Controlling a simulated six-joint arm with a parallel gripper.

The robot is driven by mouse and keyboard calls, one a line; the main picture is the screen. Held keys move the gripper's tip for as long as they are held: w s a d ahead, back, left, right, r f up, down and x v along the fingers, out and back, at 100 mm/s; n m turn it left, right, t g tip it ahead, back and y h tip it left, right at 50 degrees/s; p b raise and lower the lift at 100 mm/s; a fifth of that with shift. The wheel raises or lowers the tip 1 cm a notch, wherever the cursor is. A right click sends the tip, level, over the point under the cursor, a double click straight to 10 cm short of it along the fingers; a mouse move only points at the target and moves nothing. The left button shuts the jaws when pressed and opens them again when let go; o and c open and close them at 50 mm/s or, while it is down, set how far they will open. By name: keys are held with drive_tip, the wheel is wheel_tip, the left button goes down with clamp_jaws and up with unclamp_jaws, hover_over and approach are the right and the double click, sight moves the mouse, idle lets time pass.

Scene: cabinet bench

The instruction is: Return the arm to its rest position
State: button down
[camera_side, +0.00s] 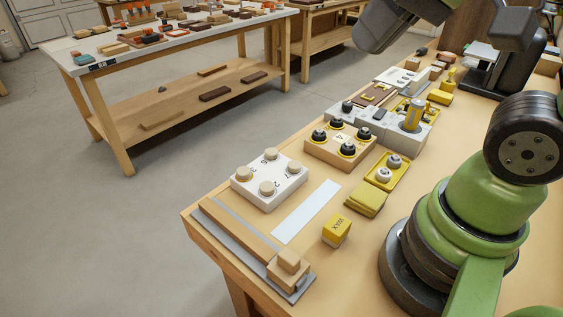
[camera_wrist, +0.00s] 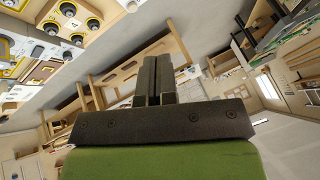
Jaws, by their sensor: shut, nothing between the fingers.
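My gripper (camera_wrist: 153,80) shows in the wrist view with its two dark fingers together and nothing between them. In the side view, a dark part of my arm is at the top edge, above and beyond the bench; the fingertips cannot be made out there. The green and black lower part of my arm stands at the right of the wooden bench. The wrist view looks out over the room, with part of the bench top at its upper left.
Along the bench (camera_side: 300,262) stand a white block with round knobs (camera_side: 269,180), a wooden block with black knobs (camera_side: 340,146), a yellow tray (camera_side: 387,172), a yellow wax block (camera_side: 337,229) and a grey fixture (camera_side: 405,130). A sliding wooden piece (camera_side: 287,266) lies at the front corner. Another table (camera_side: 70,62) stands apart at the back left.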

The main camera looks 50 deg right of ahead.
drive_tip(key=s, duration=0.1)
drive_tip(key=s+f, duration=0.1)
drive_tip(key=s, duration=0.1)
drive_tip(key=shift+s+t, duration=0.1)
drive_tip(key=shift+t, duration=0.3)
